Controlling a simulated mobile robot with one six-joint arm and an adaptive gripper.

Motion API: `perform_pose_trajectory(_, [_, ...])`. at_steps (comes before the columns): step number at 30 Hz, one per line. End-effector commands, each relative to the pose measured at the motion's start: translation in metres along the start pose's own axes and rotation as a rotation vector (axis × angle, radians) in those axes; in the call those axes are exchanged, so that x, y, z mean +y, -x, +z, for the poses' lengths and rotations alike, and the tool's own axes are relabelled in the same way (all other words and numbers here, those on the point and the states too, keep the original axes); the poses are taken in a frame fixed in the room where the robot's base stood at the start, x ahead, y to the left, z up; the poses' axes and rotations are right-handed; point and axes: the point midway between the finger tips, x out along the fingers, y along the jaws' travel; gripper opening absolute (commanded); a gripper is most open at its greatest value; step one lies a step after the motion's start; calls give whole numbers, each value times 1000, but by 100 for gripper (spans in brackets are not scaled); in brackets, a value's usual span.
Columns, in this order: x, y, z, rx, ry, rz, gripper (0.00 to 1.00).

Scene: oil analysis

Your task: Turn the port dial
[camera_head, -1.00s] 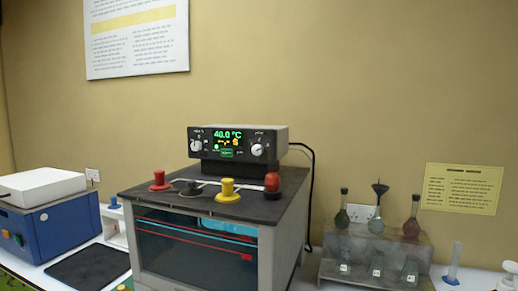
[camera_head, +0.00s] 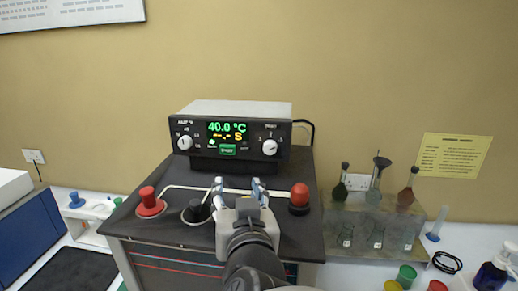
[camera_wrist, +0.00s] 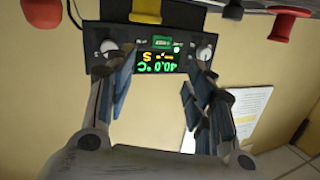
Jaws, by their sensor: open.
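The black control box (camera_head: 230,128) with a green and yellow display reading 40.0 °C stands on the apparatus top. It has two white dials. The right dial (camera_head: 269,147), with a small label and marks around it, appears to be the port dial; it shows at the left in the upside-down wrist view (camera_wrist: 108,46). The left dial (camera_head: 185,142) shows at the right there. My gripper (camera_head: 238,186) is open and empty, in front of and below the box, apart from both dials. In the wrist view its fingers (camera_wrist: 155,82) spread below the box.
On the apparatus top (camera_head: 300,240) are a red knob (camera_head: 150,200), a black knob (camera_head: 195,211) and an orange-red knob (camera_head: 299,195). A yellow knob (camera_wrist: 145,8) shows in the wrist view. A flask rack (camera_head: 350,215) stands at right.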

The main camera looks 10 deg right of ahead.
Motion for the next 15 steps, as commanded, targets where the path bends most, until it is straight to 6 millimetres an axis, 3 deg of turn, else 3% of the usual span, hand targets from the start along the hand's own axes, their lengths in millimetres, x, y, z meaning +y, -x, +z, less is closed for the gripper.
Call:
perform_pose_trajectory(6, [29, 5, -6, 118, 68, 229, 49])
perform_pose_trajectory(15, [44, 3, -14, 151, 102, 315, 49])
